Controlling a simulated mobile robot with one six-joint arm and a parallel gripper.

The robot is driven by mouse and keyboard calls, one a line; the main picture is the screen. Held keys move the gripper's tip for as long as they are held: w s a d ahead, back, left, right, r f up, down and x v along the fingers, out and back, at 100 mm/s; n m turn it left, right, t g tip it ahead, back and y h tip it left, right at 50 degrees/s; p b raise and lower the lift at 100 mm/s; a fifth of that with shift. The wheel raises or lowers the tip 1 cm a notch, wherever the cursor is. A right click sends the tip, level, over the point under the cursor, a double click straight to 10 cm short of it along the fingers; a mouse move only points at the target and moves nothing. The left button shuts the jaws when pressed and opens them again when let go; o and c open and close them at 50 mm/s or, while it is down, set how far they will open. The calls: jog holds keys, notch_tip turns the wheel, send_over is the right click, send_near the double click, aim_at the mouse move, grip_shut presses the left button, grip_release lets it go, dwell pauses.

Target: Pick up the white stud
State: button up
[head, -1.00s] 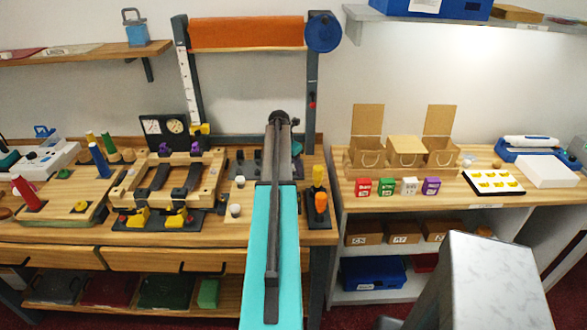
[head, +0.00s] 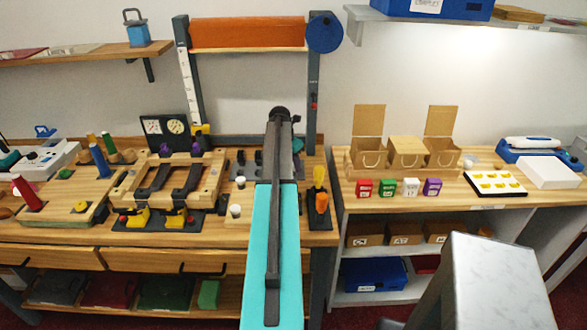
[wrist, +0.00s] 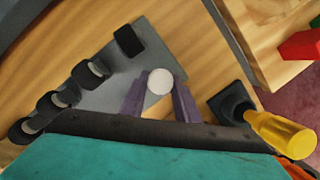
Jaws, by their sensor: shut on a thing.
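The white stud (wrist: 159,81) shows in the wrist view as a round white top between the two purple-grey fingers of my gripper (wrist: 161,88). The fingers are shut on it, one on each side. It is over a grey plate (wrist: 115,88), with black posts (wrist: 90,73) in a row to the left. I cannot tell whether the stud still touches the plate. In the head view my teal arm hides the gripper and the held stud.
A yellow-handled tool (wrist: 280,132) stands in a black holder close to the right of my gripper. In the head view two small white-topped pieces (head: 236,210) (head: 241,181) stand left of my arm. A wooden frame fixture (head: 208,190) is farther left. A gap separates the right counter.

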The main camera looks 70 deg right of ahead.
jog(key=shift+r+b, duration=1.2)
jog(key=shift+r, duration=3.05)
jog(key=shift+s, duration=0.15)
